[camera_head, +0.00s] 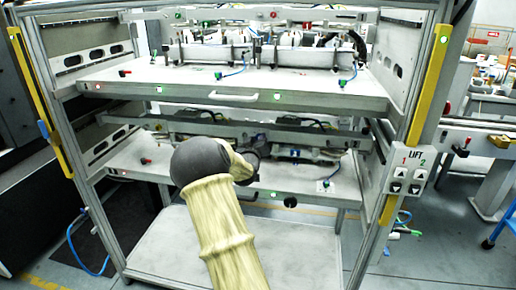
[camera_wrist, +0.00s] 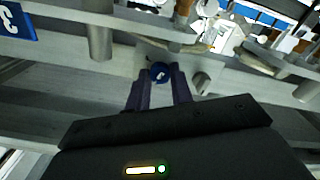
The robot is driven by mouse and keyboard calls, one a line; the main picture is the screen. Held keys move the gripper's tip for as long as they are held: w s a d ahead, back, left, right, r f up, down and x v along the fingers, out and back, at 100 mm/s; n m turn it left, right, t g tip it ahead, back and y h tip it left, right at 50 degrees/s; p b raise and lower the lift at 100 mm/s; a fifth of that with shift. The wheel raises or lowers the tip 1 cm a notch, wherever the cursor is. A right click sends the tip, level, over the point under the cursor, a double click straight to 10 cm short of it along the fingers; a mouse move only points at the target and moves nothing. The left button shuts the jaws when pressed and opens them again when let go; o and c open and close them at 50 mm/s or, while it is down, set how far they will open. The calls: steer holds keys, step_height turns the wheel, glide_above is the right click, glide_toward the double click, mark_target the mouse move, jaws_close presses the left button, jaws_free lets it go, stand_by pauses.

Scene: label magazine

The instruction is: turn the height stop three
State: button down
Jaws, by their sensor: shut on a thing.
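The height stop shows in the wrist view as a small round blue knob (camera_wrist: 160,71) with a white mark, too small to read surely. It sits against a grey metal rail. My gripper (camera_wrist: 161,84) has its two dark fingers on either side of this knob and is shut on it. The fingers hide part of the knob's sides. In the head view my arm reaches into the lower shelf (camera_head: 140,168) and covers its middle, so the held knob cannot be made out there.
A blue plate (camera_wrist: 15,20) with a white mark is at the wrist view's upper left, near a grey post (camera_wrist: 100,42). The upper shelf (camera_head: 180,92) with its handle (camera_head: 232,97) hangs above my arm. Yellow-edged frame posts (camera_head: 428,85) and a lift panel (camera_head: 410,170) stand at right.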

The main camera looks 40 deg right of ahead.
steer(key=m+b, duration=0.1)
steer(key=m, duration=0.1)
steer(key=m+b, duration=0.1)
steer(key=b, duration=0.1)
steer(key=shift+f+m, duration=0.4)
steer(key=shift+r+m+b, duration=0.15)
steer(key=shift+m+b, duration=1.35)
steer(key=shift+m, duration=0.2)
steer(key=c, duration=1.2)
jaws_free()
steer(key=shift+r, duration=0.15)
steer(key=shift+c, duration=0.2)
steer(key=shift+a, duration=0.1)
steer(key=v, duration=1.7)
steer(key=shift+a, duration=0.15)
